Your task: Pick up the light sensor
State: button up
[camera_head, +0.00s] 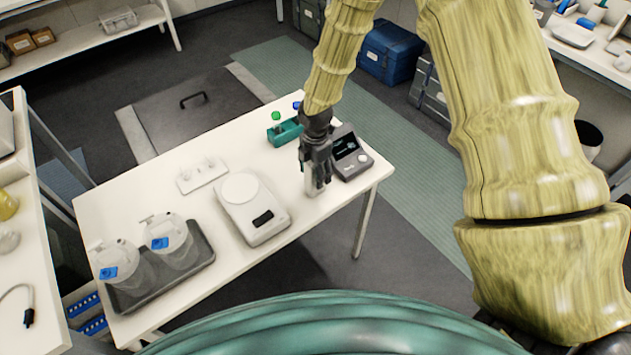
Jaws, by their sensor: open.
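My gripper (315,182) is open and points down over the right end of the white table (135,200). A small pale upright object (312,189) is partly hidden between or just behind its fingers; it may be the light sensor, but I cannot tell for sure, nor whether the fingers touch it. Right beside the gripper stands a grey device (362,160) with a dark screen and a round pale knob or dome.
A white scale (266,228) stands left of the gripper. A white plate (201,175) with small pieces and a dark tray (199,264) with two lidded clear jars (172,244) are further left.

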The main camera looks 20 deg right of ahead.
jog(key=shift+f, duration=0.3)
grip_shut()
jog(key=shift+r, duration=0.1)
